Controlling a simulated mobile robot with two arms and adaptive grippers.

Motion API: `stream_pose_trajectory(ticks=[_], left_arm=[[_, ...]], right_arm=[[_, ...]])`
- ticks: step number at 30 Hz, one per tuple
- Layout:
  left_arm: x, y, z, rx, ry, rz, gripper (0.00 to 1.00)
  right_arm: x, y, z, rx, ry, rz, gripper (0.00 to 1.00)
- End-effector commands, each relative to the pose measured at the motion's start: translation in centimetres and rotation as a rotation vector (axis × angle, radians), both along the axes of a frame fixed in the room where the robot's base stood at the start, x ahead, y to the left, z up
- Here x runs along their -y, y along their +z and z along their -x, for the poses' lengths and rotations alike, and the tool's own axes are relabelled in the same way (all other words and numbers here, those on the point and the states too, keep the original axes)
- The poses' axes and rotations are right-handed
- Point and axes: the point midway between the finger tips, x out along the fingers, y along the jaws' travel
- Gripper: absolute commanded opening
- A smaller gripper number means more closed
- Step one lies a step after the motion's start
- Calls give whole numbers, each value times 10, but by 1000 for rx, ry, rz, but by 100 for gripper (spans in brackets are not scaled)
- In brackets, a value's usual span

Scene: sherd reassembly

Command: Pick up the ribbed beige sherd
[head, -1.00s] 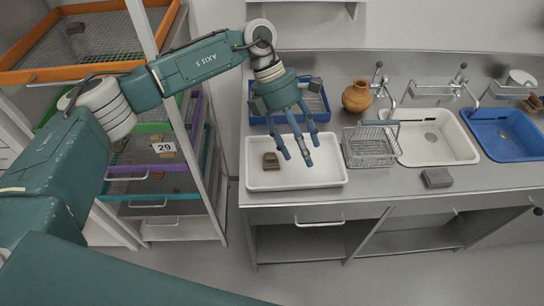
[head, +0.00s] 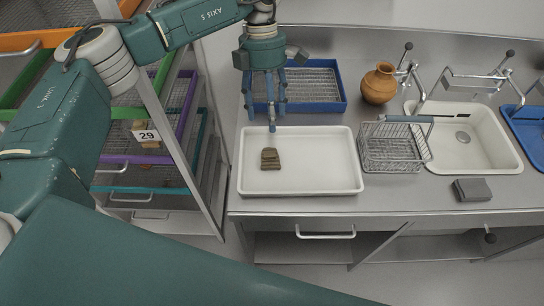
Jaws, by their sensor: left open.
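A small brown-beige sherd with visible ridges (head: 270,158) lies in the white tray (head: 330,187), left of its middle. My left gripper (head: 268,120) points down with its fingers spread, open and empty. In the picture it sits just above the sherd, over the tray's back edge. The lowest fingertip appears a little short of the sherd, with a gap between them; the exact height is hard to tell. My right gripper is not in view.
A blue tray with a wire rack (head: 338,104) stands behind the white tray. A terracotta jug (head: 379,84), a wire basket (head: 392,163), a white sink (head: 505,165) and a grey block (head: 472,190) are to the right. Drawer shelving (head: 181,178) stands left.

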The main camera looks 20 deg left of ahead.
Motion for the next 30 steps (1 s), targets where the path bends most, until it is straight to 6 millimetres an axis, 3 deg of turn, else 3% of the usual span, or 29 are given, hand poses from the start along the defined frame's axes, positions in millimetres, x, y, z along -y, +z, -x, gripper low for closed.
stream_pose_trajectory(ticks=[6, 14, 21, 30], left_arm=[[4, -31, 11, -4, -1, 0, 59], [6, -50, 19, -3, -1, -1, 59], [10, -83, 33, -4, 0, 0, 59], [11, -94, 34, 1, -1, 1, 59]], right_arm=[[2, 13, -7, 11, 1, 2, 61], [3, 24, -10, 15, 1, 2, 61], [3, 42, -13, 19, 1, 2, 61], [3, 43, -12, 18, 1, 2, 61]])
